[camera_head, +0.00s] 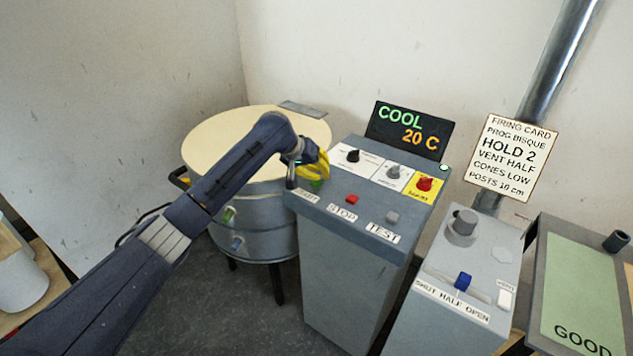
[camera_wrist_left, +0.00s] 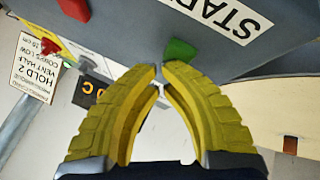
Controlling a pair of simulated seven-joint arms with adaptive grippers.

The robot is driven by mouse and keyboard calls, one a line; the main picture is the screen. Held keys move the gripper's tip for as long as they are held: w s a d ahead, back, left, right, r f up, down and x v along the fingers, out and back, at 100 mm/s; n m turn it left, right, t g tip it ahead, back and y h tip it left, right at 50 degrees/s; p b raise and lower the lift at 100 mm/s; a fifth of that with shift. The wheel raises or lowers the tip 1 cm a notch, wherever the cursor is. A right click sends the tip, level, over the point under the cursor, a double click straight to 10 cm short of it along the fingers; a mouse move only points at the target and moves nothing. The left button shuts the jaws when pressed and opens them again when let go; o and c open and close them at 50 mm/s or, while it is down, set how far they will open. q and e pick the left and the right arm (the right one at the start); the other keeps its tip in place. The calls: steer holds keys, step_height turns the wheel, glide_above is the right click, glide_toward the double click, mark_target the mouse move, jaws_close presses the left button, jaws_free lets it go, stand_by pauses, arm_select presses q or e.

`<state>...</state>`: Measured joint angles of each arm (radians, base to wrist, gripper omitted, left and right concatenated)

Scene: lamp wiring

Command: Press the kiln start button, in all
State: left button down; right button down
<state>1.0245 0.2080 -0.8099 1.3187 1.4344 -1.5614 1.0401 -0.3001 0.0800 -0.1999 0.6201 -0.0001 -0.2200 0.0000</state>
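The control box (camera_head: 345,225) has a sloped top with a red STOP button (camera_head: 352,199) and a grey TEST button (camera_head: 392,217). The green start button (camera_wrist_left: 180,52) shows in the left wrist view beside its partly cropped START label (camera_wrist_left: 225,17). My left gripper (camera_head: 318,170) is over the left end of the panel. In the left wrist view its yellow fingers (camera_wrist_left: 157,75) are shut with the tips together and nothing between them. The tips are close to the green button; I cannot tell whether they touch it. The display (camera_head: 408,130) reads COOL, 20 C. My right gripper is not in view.
A round kiln (camera_head: 260,215) with a pale lid stands behind my left arm. A firing card (camera_head: 506,155) hangs at the right. A vent box with a blue slider (camera_head: 463,281) and a green GOOD tray (camera_head: 585,280) stand right of the control box.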

arm_select(q)
steer(key=shift+f, duration=0.3)
stand_by(0.4)
steer(key=shift+r, duration=1)
steer(key=shift+r, duration=0.1)
step_height(320, 180, up, 5)
steer(key=shift+f, duration=0.1)
stand_by(0.4)
stand_by(0.6)
